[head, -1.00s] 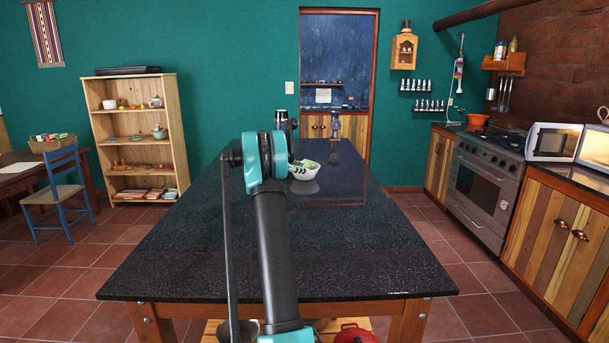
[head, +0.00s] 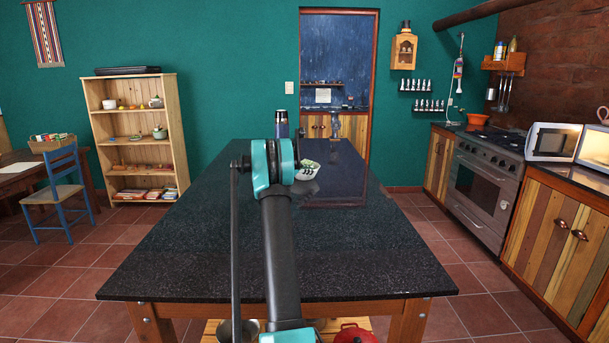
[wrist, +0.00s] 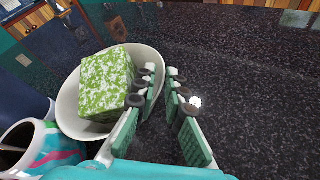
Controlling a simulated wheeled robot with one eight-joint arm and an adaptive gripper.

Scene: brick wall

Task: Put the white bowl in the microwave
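The white bowl (head: 311,174) stands on the dark island top, partly hidden behind my arm in the head view. In the wrist view the bowl (wrist: 68,112) holds a green and white speckled block (wrist: 104,82). My gripper (wrist: 160,74) is open at the bowl's right rim. Its left finger is over the bowl's edge and its right finger is outside; contact cannot be told. The white microwave (head: 553,142) is on the right counter, with another white-framed panel (head: 594,147) beside it, perhaps its door.
A colourful mug-like vessel (wrist: 38,145) is close to the bowl's near left side. A dark cylindrical container (head: 281,123) stands at the island's far end. The stove (head: 485,170) is left of the microwave. The island's right side (head: 370,240) is clear.

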